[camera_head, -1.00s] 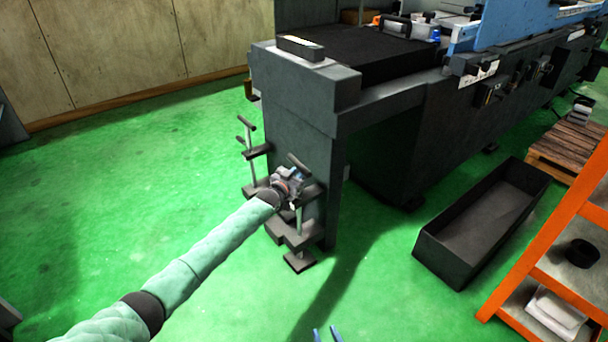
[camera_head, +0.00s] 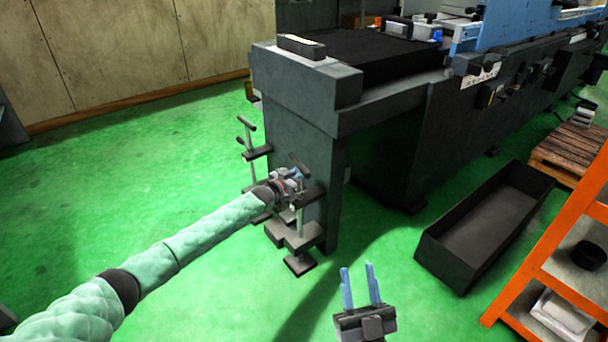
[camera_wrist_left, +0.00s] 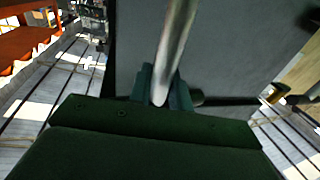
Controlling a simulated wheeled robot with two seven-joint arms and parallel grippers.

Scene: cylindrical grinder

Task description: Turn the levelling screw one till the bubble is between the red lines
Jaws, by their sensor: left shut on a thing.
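The near levelling screw (camera_head: 299,222) stands upright in a bracket at the end of the dark grinder, with a T-handle on top. My left gripper (camera_head: 292,178) is at its upper part. In the left wrist view my left gripper (camera_wrist_left: 160,90) is shut on a shiny metal rod (camera_wrist_left: 177,40) of the screw. A second levelling screw (camera_head: 247,137) stands farther left. The level (camera_head: 302,46) lies on the grinder's top corner; its bubble and red lines are too small to make out. My right gripper (camera_head: 360,288) is open and empty above the floor.
The grinder (camera_head: 310,120) fills the middle and back. A dark open bin (camera_head: 440,258) stands on the floor at right, beside an orange shelf (camera_head: 545,225). A wooden pallet (camera_head: 570,145) lies farther back. The green floor at left is clear.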

